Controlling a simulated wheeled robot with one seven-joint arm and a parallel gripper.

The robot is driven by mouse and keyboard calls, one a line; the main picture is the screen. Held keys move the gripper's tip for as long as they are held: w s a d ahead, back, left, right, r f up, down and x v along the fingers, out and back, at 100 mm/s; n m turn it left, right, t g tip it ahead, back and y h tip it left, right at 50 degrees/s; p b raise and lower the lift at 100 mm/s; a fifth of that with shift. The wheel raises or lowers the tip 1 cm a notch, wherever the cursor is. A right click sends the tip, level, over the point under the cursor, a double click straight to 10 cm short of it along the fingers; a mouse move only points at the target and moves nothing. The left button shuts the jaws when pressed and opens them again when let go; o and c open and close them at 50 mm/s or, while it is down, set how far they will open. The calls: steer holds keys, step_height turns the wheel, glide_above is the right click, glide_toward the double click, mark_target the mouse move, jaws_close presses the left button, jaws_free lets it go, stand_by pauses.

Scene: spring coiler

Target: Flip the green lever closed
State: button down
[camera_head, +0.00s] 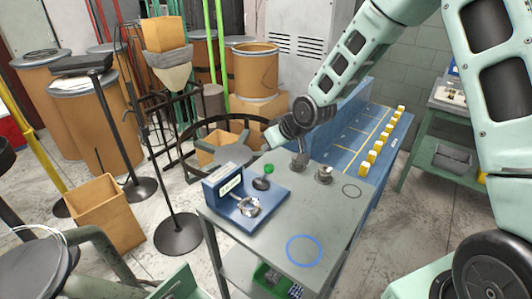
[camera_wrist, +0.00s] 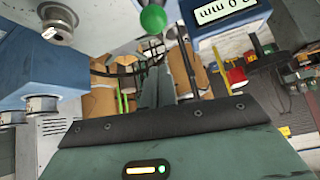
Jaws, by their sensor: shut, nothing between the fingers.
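The green lever shows as a round green knob (camera_head: 269,168) above the blue-based gauge unit on the grey table in the head view. In the wrist view the knob (camera_wrist: 153,18) is at the top, beyond the tips of my gripper (camera_wrist: 158,80). The fingers look shut and empty. A gap seems to lie between them and the knob, and no contact shows. In the head view the arm's end hangs above the table's far side, where the fingertips are hard to make out. The lever's stem is mostly hidden, so its tilt is unclear.
The gauge box (camera_head: 224,186) stands left of the knob; its display also shows in the wrist view (camera_wrist: 225,12). A metal fitting (camera_head: 325,174) stands to the right. A black ring stand (camera_head: 183,150) is behind the table. The table's front, with a blue circle (camera_head: 304,251), is clear.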

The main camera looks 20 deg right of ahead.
steer(key=s+v, duration=0.1)
steer(key=v, duration=0.5)
steer(key=shift+d+f, duration=0.25)
steer(key=shift+s+a, duration=0.1)
steer(key=s+a+r+n+g+h, duration=0.1)
steer(key=s+a+g, duration=0.1)
steer(key=s, duration=0.8)
steer(key=s+a+r+n+g+h, duration=0.1)
steer(key=s+a, duration=0.4)
steer(key=s, duration=0.6)
steer(key=s+a+r+n+g+h, duration=0.1)
steer(key=s+a+r+g, duration=0.2)
steer(key=s, duration=0.8)
steer(key=shift+a+g, duration=0.2)
steer(key=shift+g, duration=0.3)
